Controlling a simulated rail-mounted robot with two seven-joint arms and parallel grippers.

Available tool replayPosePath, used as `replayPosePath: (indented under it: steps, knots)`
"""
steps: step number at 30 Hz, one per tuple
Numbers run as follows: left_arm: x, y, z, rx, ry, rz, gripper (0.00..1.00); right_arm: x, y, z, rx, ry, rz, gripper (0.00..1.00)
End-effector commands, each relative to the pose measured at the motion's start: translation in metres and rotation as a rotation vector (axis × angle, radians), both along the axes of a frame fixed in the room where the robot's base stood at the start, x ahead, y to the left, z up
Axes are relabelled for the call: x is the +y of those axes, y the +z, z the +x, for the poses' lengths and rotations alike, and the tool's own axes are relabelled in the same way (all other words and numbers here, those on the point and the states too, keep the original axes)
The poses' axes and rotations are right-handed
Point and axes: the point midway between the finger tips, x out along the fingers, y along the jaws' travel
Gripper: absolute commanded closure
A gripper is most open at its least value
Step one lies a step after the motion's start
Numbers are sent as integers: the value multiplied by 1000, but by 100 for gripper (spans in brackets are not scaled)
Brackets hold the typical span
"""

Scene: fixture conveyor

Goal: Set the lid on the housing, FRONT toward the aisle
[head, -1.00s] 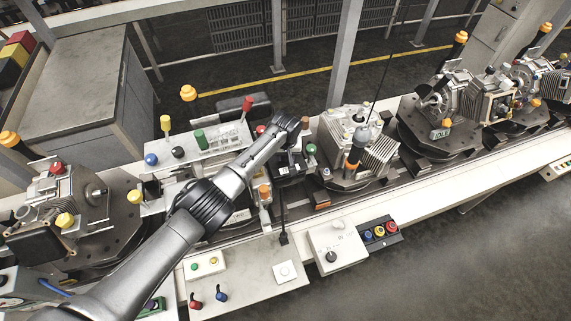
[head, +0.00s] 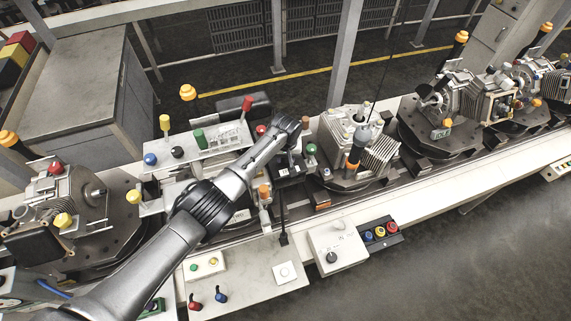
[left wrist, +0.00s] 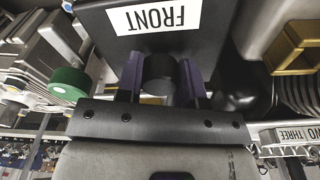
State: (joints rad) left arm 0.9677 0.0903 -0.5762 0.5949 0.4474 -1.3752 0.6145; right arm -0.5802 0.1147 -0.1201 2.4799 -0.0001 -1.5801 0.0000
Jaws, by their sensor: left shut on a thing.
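My left gripper (head: 290,168) reaches over the line in the head view, its fingers hidden below the wrist. In the left wrist view its purple fingers (left wrist: 160,80) are shut on a black round knob on a dark lid (left wrist: 225,35). The lid bears a white FRONT label (left wrist: 155,16) that reads upside down in that view. A finned grey housing (head: 378,158) sits on a dark round plate just right of the gripper. Whether the lid touches anything beneath cannot be seen. My right gripper is not in view.
A green knob (head: 311,149) stands close to the gripper. A pale fixture with coloured knobs (head: 215,140) is left of it. A button box (head: 380,232) and switch box (head: 338,245) line the front edge. More machines on round plates stand left and right. The aisle floor (head: 450,260) is clear.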

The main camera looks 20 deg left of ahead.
Motion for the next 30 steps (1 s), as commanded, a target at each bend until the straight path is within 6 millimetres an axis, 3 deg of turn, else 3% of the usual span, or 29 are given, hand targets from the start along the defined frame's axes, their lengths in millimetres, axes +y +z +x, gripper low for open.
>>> replayPosePath:
  steps: [23,24,30]
  knots:
    - [0,-7,0,0,0,0,100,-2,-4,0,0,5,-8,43]
    - [0,-7,0,0,0,1,63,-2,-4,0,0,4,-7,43]
    - [0,-7,0,0,0,0,44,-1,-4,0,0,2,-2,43]
